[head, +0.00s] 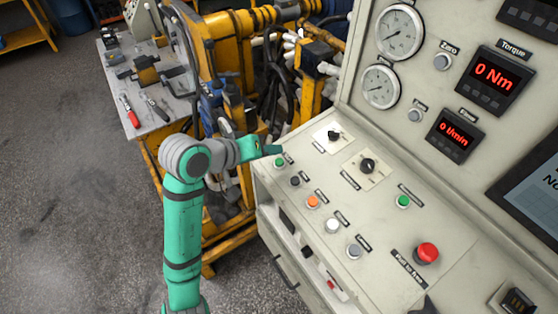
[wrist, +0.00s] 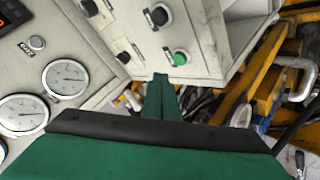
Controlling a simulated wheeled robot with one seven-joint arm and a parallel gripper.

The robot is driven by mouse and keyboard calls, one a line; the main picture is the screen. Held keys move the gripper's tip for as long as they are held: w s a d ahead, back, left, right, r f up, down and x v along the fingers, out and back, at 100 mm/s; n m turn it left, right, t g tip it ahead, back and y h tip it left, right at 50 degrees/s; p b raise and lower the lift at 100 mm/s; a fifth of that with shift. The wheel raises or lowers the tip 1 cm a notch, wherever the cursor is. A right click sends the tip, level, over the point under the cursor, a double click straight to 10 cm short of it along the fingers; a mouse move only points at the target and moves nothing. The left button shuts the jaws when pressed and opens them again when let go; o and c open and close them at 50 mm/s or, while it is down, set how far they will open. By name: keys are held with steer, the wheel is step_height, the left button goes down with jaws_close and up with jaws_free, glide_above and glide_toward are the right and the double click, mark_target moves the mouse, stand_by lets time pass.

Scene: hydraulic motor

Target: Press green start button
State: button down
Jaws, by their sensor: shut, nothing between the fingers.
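In the head view, one green button (head: 279,161) sits at the far-left corner of the console's sloped panel, and another green button (head: 403,201) sits further right. Their labels are too small to read. My gripper (head: 276,149) is shut and empty, with its tip just above and beside the corner green button. In the wrist view the shut fingers (wrist: 160,80) point toward the panel edge, and the corner green button (wrist: 180,57) shows just beyond and right of the tips. I see a gap in the picture; contact is not visible.
A black button (head: 295,181), an orange button (head: 312,201) and white buttons line the panel. A rotary switch (head: 334,135) is near the corner. A red push button (head: 427,252) is at right. Gauges and displays rise behind; yellow machinery (head: 225,45) stands left of the console.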

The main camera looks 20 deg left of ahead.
mark_target(279, 162)
steer(key=shift+w+d+f, duration=0.15)
steer(key=shift+f, duration=1)
steer(key=shift+w, duration=0.1)
stand_by(0.3)
steer(key=shift+d, duration=0.1)
stand_by(0.5)
steer(key=shift+f, duration=0.4)
